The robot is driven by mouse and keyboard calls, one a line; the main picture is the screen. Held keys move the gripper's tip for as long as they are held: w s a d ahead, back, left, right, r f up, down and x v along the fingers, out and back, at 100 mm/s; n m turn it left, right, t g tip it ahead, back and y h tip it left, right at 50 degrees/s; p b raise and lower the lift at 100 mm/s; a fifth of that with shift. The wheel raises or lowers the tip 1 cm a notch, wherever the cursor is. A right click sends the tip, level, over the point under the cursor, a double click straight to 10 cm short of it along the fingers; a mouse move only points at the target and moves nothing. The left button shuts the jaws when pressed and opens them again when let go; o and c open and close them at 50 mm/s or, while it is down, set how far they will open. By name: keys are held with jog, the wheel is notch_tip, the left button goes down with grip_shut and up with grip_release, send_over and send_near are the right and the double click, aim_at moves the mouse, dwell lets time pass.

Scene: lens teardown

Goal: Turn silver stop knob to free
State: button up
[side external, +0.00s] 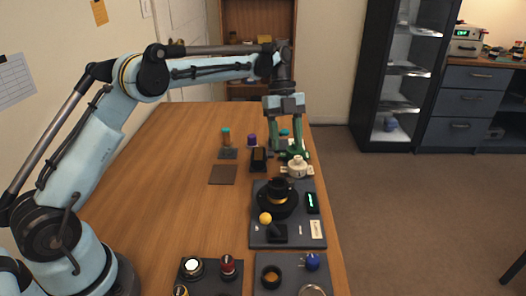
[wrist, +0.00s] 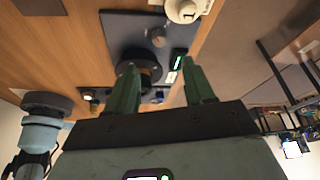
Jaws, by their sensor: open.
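My gripper (side external: 287,154) is open, with its green fingers pointing down above the far end of the bench, near a white round part (side external: 296,168). In the wrist view, my gripper (wrist: 160,72) has its two fingers apart, with nothing held between them. The black lens body (side external: 278,196) stands on a dark board (side external: 265,240) nearer the camera; it also shows in the wrist view (wrist: 140,62), partly behind the left finger.
A yellow ball-topped part (side external: 265,218) and a green-lit display (side external: 312,202) are on the board. Two dark trays of parts sit at the front. The bench's left side is clear.

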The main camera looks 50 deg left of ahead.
jog(key=s+r+n+t+y, duration=0.2)
jog(key=s+r+n+t, duration=0.2)
jog(key=s+r+n, duration=0.55)
jog(key=s+f+n+t+y, duration=0.2)
jog(key=s+f+n+t, duration=0.3)
jog(key=s+n, duration=0.7)
jog(key=shift+f+n, duration=0.8)
jog(key=shift+n, duration=0.25)
